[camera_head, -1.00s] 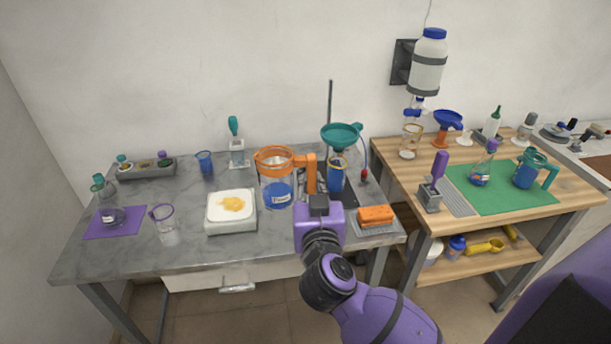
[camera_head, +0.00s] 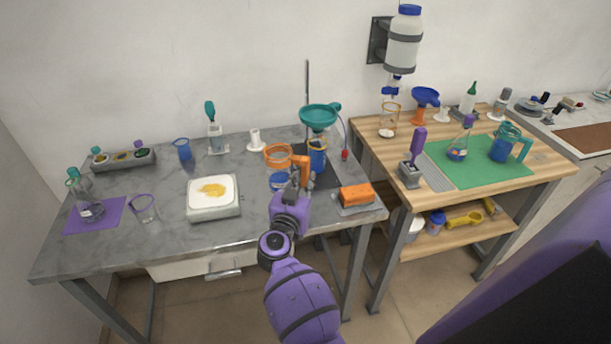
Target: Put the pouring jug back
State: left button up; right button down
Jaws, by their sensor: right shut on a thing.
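The pouring jug (camera_head: 278,156), clear with an orange rim, an orange handle and blue at its lower part, is above or on the grey marbled bench (camera_head: 120,252), left of the funnel stand. My right gripper (camera_head: 301,184) is shut on the jug's orange handle from the near side. The jug looks upright. I cannot tell whether its base touches the bench, as the gripper covers part of it. My left gripper is not in view.
Close to the jug are a teal funnel (camera_head: 320,116) on a stand, a white balance (camera_head: 213,199) with yellow powder, an orange sponge (camera_head: 356,195) and a small white holder (camera_head: 256,141). A wooden table (camera_head: 400,200) with a green mat (camera_head: 450,176) stands to the right.

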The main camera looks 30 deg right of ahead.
jog(key=shift+r, duration=0.1)
jog(key=shift+s+a, duration=0.1)
notch_tip(320, 180, down, 4)
jog(key=shift+r+b, duration=0.2)
jog(key=shift+b, duration=0.45)
jog(key=shift+f+b, duration=0.3)
jog(key=shift+f, duration=0.85)
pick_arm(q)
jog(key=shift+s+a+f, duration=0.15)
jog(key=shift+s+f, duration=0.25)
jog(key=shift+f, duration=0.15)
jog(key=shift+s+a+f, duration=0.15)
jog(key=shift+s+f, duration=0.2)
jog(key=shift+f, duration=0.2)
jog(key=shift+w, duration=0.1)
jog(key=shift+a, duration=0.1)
